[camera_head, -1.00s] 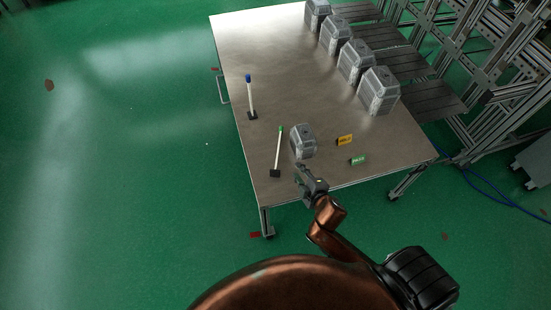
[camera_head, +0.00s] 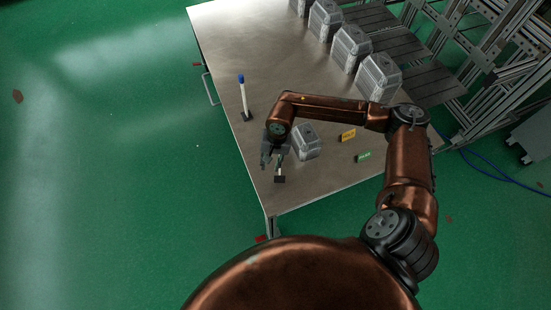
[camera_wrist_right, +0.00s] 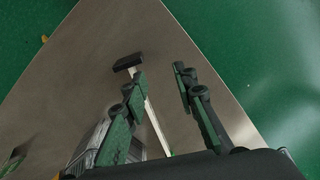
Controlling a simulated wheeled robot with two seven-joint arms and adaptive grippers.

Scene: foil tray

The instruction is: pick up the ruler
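I cannot pick out anything that is clearly a ruler. A slim white stick (camera_wrist_right: 153,118) stands on a small black base (camera_head: 279,179) near the table's front left corner. In the wrist view its base (camera_wrist_right: 128,62) shows beyond my fingertips. My right gripper (camera_head: 272,160) is open just above this base and hides most of the stick in the head view. In the wrist view the stick runs between the two spread fingers (camera_wrist_right: 160,82), nearer the left one; I cannot tell whether it touches. A similar stick with a blue top (camera_head: 242,97) stands farther back. My left gripper is not in view.
A grey clear-sided container (camera_head: 307,143) stands just right of my right gripper. Yellow (camera_head: 348,135) and green (camera_head: 364,156) labels lie farther right on the metal table (camera_head: 225,45). Several more containers (camera_head: 378,78) line the right edge. The table's left middle is clear.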

